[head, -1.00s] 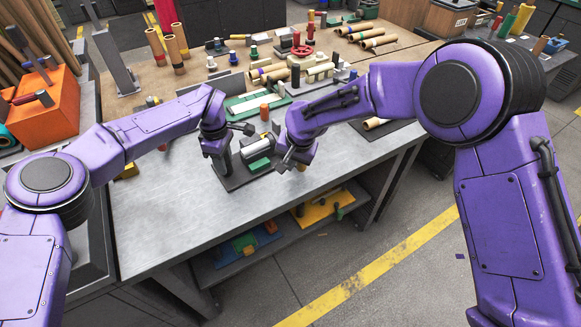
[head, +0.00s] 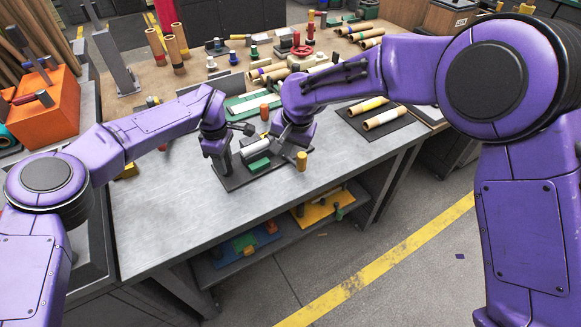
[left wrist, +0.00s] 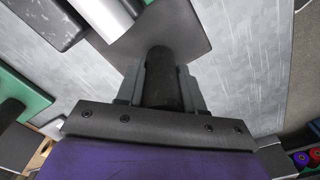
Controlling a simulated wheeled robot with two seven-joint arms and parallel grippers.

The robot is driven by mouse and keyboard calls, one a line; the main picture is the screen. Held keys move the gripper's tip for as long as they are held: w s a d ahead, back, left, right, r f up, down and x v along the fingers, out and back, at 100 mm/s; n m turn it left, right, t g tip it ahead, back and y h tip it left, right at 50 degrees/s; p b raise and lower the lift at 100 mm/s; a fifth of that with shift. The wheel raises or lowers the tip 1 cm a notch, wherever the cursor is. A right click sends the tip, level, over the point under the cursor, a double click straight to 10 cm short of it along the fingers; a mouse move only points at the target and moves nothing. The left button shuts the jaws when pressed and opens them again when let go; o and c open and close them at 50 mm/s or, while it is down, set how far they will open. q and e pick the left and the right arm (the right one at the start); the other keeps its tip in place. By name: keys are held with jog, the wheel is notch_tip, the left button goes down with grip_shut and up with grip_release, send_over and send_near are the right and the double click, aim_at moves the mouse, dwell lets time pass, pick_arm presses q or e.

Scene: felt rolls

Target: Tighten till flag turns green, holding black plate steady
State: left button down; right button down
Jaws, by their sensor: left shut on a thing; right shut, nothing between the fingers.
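The black plate (head: 233,182) lies on the grey bench and carries a silver cylinder (head: 256,147) and a green piece (head: 259,165). I cannot tell whether the green piece is the flag. In the left wrist view the plate (left wrist: 190,28) and the silver cylinder (left wrist: 103,15) are partly cut off. My left gripper (head: 224,168) is shut on a black post (left wrist: 160,82) at the plate's left end. My right gripper (head: 287,147) is shut and empty over the plate's right end.
A dark mat (head: 388,130) with felt rolls lies at right. Several rolls and small fixtures crowd the back. The bench (head: 170,225) is clear at front left.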

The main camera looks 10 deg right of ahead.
dwell(0.4)
pick_arm(q)
grip_release()
jog(key=shift+r, duration=0.1)
dwell(0.5)
jog(key=shift+r+p, duration=1.35)
jog(key=shift+r, duration=0.1)
